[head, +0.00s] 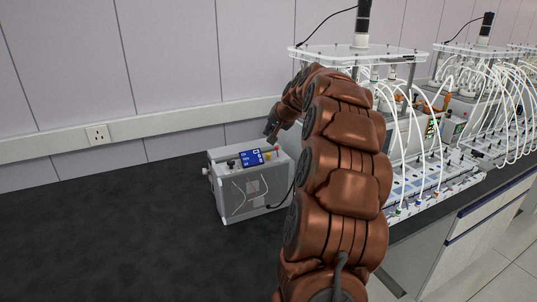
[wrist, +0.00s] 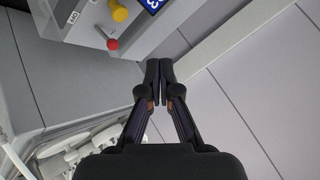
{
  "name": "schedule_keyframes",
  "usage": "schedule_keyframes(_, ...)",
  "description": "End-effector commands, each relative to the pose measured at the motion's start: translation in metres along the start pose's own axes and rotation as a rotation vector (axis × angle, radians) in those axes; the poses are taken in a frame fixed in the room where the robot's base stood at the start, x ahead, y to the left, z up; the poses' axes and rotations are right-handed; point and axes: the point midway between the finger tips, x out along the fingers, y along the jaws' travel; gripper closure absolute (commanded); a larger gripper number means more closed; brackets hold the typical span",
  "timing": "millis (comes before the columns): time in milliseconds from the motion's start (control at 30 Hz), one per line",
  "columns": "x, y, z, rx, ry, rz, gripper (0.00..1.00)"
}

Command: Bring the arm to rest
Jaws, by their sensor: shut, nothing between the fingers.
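My copper-coloured arm reaches forward over the dark bench in the head view. My gripper (head: 271,128) is at its far end, just above and behind the top of a grey box-shaped instrument with a blue display (head: 250,183). In the wrist view my gripper (wrist: 160,64) is shut, its black fingertips together with nothing between them. The instrument (wrist: 92,22) shows at the top left there, with a yellow knob and a red knob. The fingertips look apart from it. Part of the gripper is hidden behind my arm in the head view.
The dark bench top (head: 110,235) is clear to the left. Reactor units with many white tubes (head: 425,140) stand close to the right of my arm. A clear plate (head: 355,55) tops the nearest one. The wall with a socket (head: 98,134) runs behind the bench.

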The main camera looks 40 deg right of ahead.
Motion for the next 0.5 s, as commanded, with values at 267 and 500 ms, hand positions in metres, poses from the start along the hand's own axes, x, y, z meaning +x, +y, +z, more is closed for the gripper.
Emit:
schedule_keyframes(267,0.0,0.0,0.0,0.0,0.0,0.0,1.0)
schedule_keyframes(500,-0.001,-0.009,0.011,-0.016,-0.02,-0.003,1.0)
